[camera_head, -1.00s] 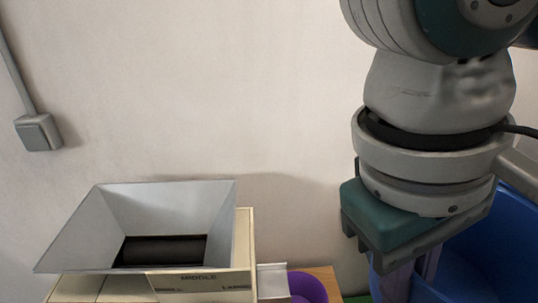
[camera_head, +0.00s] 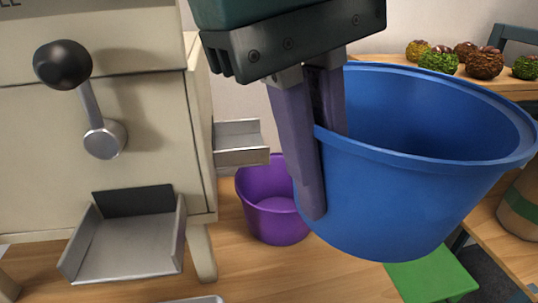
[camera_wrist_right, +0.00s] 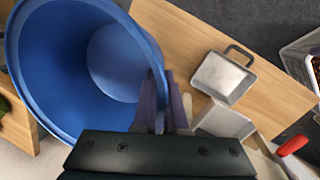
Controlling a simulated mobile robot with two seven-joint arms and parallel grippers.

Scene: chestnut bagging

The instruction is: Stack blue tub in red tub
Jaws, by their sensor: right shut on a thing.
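The blue tub (camera_head: 400,200) hangs in the air on the right of the head view, open side up and slightly tilted. My right gripper (camera_head: 320,160) is shut on its near-left rim, one finger outside and one inside the wall. In the right wrist view the blue tub (camera_wrist_right: 65,70) fills the left side, its empty inside showing, with the right gripper (camera_wrist_right: 165,105) at its rim. I see no red tub in either view. My left gripper is not in view.
A cream machine (camera_head: 130,180) with a black-knobbed lever and metal chutes stands at left. A purple tub (camera_head: 268,190) stands under its side chute (camera_head: 240,135). A metal pan (camera_wrist_right: 223,78) shows in the wrist view.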

